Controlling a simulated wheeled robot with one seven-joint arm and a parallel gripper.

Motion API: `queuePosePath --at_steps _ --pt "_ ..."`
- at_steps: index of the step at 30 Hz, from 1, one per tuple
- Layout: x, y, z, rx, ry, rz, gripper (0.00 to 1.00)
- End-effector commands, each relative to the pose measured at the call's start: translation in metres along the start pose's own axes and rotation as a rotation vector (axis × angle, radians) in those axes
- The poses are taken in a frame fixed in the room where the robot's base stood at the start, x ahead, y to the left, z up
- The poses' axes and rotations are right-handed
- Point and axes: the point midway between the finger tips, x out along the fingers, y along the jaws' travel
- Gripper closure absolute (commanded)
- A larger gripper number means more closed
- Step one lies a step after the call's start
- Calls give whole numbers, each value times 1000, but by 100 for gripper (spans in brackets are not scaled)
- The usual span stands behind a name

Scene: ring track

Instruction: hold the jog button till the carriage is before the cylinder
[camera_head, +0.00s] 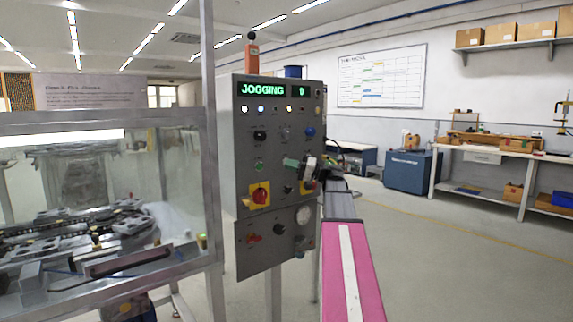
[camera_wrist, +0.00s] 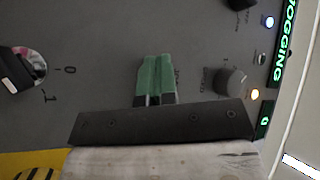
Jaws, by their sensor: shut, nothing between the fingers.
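A grey control panel (camera_head: 247,215) stands in the middle of the head view, its green display (camera_head: 262,90) reading "JOGGING" beside a single figure that is hard to read. My gripper (camera_head: 287,162) is shut and empty, its green fingertips against or very close to the panel. In the wrist view the fingertips (camera_wrist: 155,60) meet the panel face beside a small label. The jog button itself is hidden, presumably behind them. Several dark carriages (camera_head: 125,222) show on the track inside the glass enclosure at left. I cannot tell which carriage or cylinder is meant.
A red knob on a yellow plate (camera_head: 260,195) and a green button (camera_head: 258,166) sit close to my fingertips. In the wrist view, a selector marked 0 and 1 (camera_wrist: 22,68) is at left. A metal post (camera_head: 210,130) edges the enclosure. Open floor lies at right.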

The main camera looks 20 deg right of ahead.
Motion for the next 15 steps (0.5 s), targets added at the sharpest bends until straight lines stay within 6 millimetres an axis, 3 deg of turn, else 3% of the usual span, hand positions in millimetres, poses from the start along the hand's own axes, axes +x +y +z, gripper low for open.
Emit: queuePosePath --at_steps 15 --pt "-11 -8 9 0 -1 0 100"
